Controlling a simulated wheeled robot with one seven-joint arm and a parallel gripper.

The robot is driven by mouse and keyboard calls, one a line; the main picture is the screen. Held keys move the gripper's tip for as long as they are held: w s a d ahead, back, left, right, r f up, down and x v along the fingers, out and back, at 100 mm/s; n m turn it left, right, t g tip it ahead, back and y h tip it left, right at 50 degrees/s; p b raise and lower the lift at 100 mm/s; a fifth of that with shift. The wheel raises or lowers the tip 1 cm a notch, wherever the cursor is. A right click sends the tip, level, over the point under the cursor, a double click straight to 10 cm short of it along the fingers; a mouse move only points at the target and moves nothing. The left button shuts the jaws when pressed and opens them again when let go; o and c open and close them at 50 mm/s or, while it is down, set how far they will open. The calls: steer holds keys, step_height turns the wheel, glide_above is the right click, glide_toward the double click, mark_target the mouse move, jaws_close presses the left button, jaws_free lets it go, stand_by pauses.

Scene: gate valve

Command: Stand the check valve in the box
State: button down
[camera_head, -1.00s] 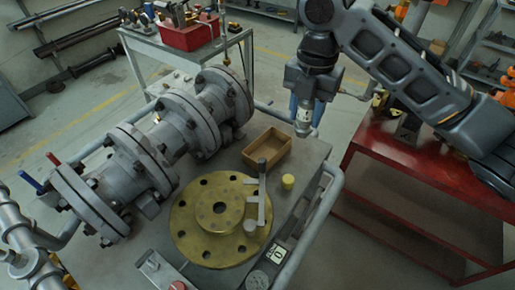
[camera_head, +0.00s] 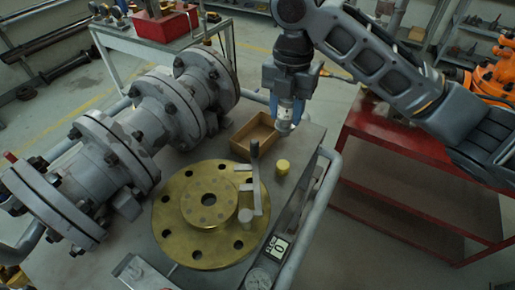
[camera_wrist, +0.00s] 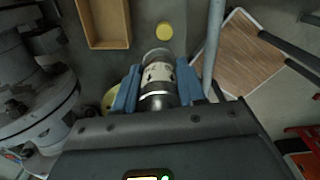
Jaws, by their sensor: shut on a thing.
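The check valve (camera_wrist: 157,80) is a grey metal cylinder with a pale label band. My gripper (camera_wrist: 157,88) is shut on it, with a blue finger on each side, in the wrist view. In the head view the valve (camera_head: 284,117) hangs upright below my gripper (camera_head: 289,104), close to the right side of the box. The box (camera_head: 241,152) is a small open tan tray on the grey cart top; it also shows at the upper left of the wrist view (camera_wrist: 90,30). The visible part of its floor looks empty. I cannot tell the valve's exact height.
A small yellow cap (camera_head: 282,167) stands right of the box. A large grey valve assembly (camera_head: 140,140) fills the left. A cart rail (camera_head: 318,205) runs along the right.

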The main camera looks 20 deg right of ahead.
step_height(320, 180, down, 2)
steer(key=shift+f+b, duration=0.15)
steer(key=shift+b, duration=0.4)
steer(key=shift+w+f, duration=0.15)
steer(key=shift+w+a+f+b, duration=0.15)
steer(key=shift+w+a+f, duration=0.1)
steer(key=shift+w+f, duration=1.6)
steer(key=shift+w+a+f+b, duration=0.15)
steer(key=shift+w+a+f, duration=0.05)
steer(key=shift+w+f, duration=1.6)
steer(key=shift+w+a+f+b, duration=0.15)
steer(key=shift+w+a+f, duration=0.1)
steer(key=shift+w+f, duration=1.6)
steer(key=shift+w, duration=0.1)
steer(key=c, duration=0.9)
jaws_free()
steer(key=shift+c, duration=0.2)
step_height(320, 180, up, 12)
steer(key=shift+r+b, duration=0.15)
steer(key=shift+b, duration=0.25)
